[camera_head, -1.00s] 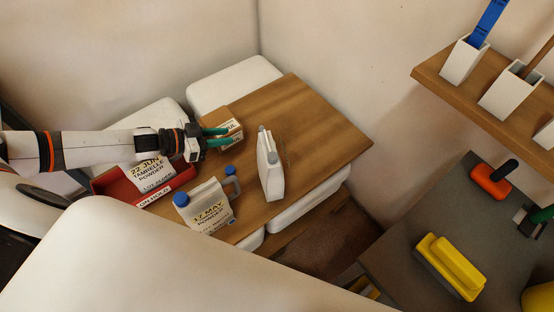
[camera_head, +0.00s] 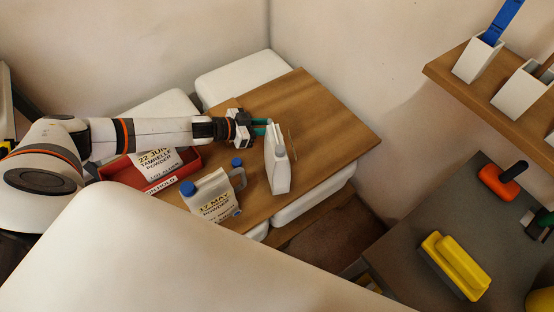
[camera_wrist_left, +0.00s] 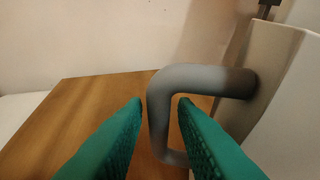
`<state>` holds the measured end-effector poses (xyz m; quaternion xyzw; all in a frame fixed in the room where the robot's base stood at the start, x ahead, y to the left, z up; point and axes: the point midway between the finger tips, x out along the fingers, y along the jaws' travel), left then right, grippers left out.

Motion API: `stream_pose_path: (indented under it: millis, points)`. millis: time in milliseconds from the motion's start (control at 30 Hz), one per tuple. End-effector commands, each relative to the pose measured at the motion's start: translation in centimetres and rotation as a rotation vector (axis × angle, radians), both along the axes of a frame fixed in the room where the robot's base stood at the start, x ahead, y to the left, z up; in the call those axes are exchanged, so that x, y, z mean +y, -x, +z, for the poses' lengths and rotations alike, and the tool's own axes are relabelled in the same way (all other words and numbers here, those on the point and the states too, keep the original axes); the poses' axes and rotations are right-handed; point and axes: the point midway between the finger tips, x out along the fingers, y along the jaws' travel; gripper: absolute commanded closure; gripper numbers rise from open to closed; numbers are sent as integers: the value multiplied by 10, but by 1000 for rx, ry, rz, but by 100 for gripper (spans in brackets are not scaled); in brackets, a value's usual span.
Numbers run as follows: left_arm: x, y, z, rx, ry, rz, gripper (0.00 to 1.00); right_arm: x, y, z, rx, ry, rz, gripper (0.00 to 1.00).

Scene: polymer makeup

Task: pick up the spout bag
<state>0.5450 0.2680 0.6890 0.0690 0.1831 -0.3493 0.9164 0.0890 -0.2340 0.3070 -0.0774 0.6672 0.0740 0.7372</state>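The white spout bag (camera_head: 279,170) stands upright on the wooden table, with a grey part on its side. In the left wrist view its pale body (camera_wrist_left: 285,85) fills the right side, and its grey looped handle (camera_wrist_left: 158,115) shows in the middle. My left gripper (camera_head: 266,127) is at the bag's upper left side. In the wrist view its green fingers (camera_wrist_left: 161,104) are apart, with the handle's upright bar between the tips and small gaps showing. I cannot tell whether the tips reach past the bar.
A jug with blue caps (camera_head: 212,196) stands left of the bag. A red tray (camera_head: 160,180) with a labelled packet lies beneath my left arm. The wooden table (camera_head: 330,130) is clear right of the bag. A dark bench (camera_head: 420,215) holds yellow and orange-red tools.

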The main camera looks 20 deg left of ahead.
Motion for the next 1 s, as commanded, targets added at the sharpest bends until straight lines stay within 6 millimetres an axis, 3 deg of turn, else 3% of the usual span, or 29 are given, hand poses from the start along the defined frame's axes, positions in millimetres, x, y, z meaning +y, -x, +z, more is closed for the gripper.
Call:
stream_pose_path:
  millis: [233,400,700,867,1000]
  points:
    - [0,-1,-1,0,-1,1,76,0,4,0,6,0,0,51]
    - [0,-1,0,0,-1,1,100,0,6,0,9,1,1,51]
    - [0,-1,2,-1,2,1,100,0,7,0,10,1,1,51]
    - [0,-2,20,-4,2,1,100,0,7,5,10,1,1,51]
    - [0,-2,50,-5,0,1,100,-1,7,11,10,1,0,51]
